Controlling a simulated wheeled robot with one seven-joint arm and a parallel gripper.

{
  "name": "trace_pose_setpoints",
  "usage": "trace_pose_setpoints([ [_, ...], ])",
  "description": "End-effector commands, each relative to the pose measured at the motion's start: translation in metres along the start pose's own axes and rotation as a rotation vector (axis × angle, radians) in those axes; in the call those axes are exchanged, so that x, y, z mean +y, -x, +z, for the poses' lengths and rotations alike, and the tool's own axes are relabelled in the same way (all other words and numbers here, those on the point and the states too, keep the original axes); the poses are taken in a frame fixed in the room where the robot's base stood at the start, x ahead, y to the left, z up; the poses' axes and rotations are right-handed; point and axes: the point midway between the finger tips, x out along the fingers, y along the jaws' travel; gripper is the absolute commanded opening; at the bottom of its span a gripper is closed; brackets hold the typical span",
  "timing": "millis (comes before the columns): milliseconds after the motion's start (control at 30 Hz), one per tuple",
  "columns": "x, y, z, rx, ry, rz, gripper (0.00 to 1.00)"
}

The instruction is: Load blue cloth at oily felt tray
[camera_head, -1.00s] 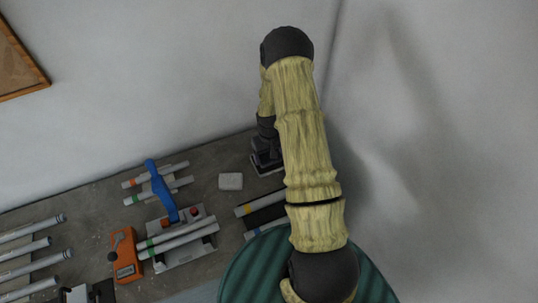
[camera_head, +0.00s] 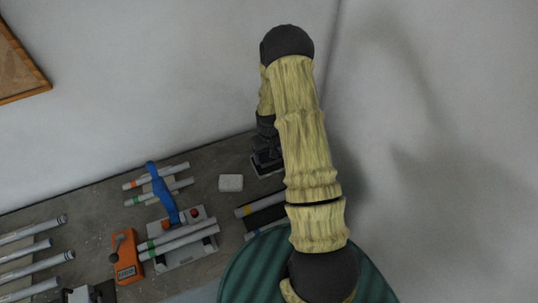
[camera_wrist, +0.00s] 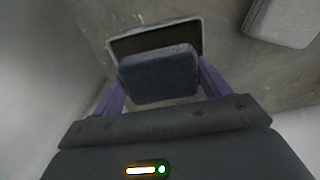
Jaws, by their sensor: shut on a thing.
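My gripper (camera_wrist: 160,82) has its purple fingers shut on the blue cloth (camera_wrist: 158,74), a dark blue-grey folded pad. The oily felt tray (camera_wrist: 165,38), with a pale rim and dark brown inside, shows just beyond the cloth in the wrist view. The cloth overlaps the tray's near part and hides it. I cannot tell whether cloth and tray touch. In the head view my gripper (camera_head: 265,160) is low over the bench by the wall, and my arm partly hides it. The cloth cannot be made out there.
A pale grey block (camera_head: 231,183) lies left of my gripper and shows in the wrist view (camera_wrist: 284,20). Further left are a blue-handled clamp jig (camera_head: 163,192), an orange device (camera_head: 126,257) and several grey tubes (camera_head: 32,230). The wall is close behind.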

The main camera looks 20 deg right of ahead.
Motion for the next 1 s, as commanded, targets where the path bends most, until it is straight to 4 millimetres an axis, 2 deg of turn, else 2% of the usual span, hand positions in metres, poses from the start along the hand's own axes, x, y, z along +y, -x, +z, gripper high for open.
trace_pose_setpoints([
  [700,0.001,0.05,-0.001,0.003,-0.001,0.0,0.58],
  [1000,0.001,0.056,0.0,0.002,-0.001,0.0,0.58],
])
